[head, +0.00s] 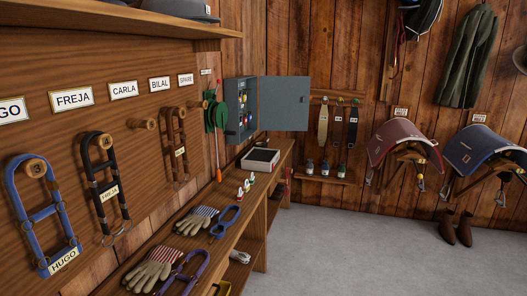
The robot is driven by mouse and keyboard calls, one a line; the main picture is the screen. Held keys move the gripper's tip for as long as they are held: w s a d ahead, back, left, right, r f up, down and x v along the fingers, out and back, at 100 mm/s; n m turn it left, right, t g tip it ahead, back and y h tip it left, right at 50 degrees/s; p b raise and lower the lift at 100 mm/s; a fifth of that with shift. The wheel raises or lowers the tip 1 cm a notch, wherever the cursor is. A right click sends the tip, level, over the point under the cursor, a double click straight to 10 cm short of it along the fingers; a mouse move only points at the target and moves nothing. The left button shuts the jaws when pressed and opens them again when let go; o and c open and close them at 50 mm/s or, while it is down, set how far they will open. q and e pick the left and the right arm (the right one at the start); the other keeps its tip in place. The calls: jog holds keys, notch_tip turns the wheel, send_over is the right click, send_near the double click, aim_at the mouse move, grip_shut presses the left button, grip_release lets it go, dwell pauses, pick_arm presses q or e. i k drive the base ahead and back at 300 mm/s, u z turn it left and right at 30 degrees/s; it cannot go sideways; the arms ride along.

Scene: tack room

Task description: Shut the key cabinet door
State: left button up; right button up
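The grey key cabinet (240,110) is fixed to the wall at the far end of the workbench, in the middle of the head view. Its door (284,103) stands wide open, swung out to the right. A small dark latch or handle shows near the door's free right edge. Several keys with coloured tags hang inside the cabinet. Neither of my grippers shows in the head view.
Halters hang on the left wall. Saddles (405,143) hang at right.

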aim_at(282, 108)
jog(key=z, duration=0.7)
jog(key=i, duration=1.7)
jog(key=z, duration=0.5)
jog(key=i, duration=2.05)
jog(key=u, duration=1.05)
jog(key=i, duration=1.3)
jog(key=u, duration=0.7)
